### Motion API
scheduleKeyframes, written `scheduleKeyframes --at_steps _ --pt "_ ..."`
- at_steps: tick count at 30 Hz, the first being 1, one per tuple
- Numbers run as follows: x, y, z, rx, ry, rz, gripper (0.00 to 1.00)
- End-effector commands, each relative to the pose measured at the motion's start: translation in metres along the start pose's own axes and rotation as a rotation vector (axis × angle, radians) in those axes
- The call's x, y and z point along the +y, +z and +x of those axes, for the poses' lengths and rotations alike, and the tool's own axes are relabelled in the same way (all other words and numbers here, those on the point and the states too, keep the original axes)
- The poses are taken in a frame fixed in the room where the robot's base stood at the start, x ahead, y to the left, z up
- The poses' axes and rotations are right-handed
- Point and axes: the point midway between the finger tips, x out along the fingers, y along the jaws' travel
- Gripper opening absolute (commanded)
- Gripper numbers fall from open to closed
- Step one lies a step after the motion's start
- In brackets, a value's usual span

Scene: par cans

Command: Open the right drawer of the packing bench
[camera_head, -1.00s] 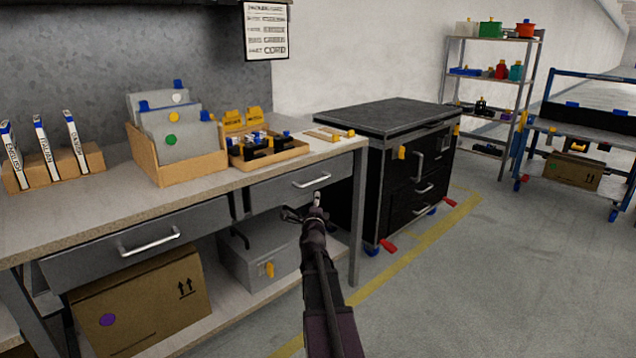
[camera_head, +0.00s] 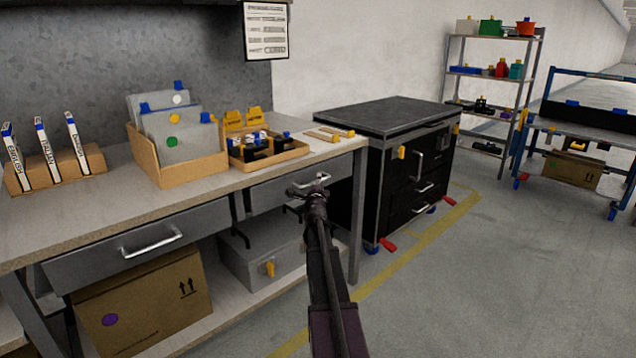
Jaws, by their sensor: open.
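The packing bench (camera_head: 200,197) has two grey drawers under its top. The right drawer (camera_head: 268,196) is shut, with a silver bar handle (camera_head: 307,182) on its front. Part of the handle and the drawer front are hidden behind the gripper. I cannot tell whether the fingers touch the handle. The left drawer (camera_head: 90,265) has a similar silver handle (camera_head: 152,243).
On the bench top are a binder rack (camera_head: 75,171), a cardboard file box (camera_head: 195,171) and a small parts tray (camera_head: 287,157). A grey box (camera_head: 255,262) and a carton (camera_head: 145,305) sit on the lower shelf.

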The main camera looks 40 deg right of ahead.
Motion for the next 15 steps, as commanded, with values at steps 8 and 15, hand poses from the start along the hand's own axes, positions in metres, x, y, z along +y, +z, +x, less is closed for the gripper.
scheduleKeyframes --at_steps 8,15 --pt "0.0001 -0.0002 0.0024 0.000 0.000 0.000 0.57" --pt "0.0001 -0.0001 0.0023 0.000 0.000 0.000 0.12"
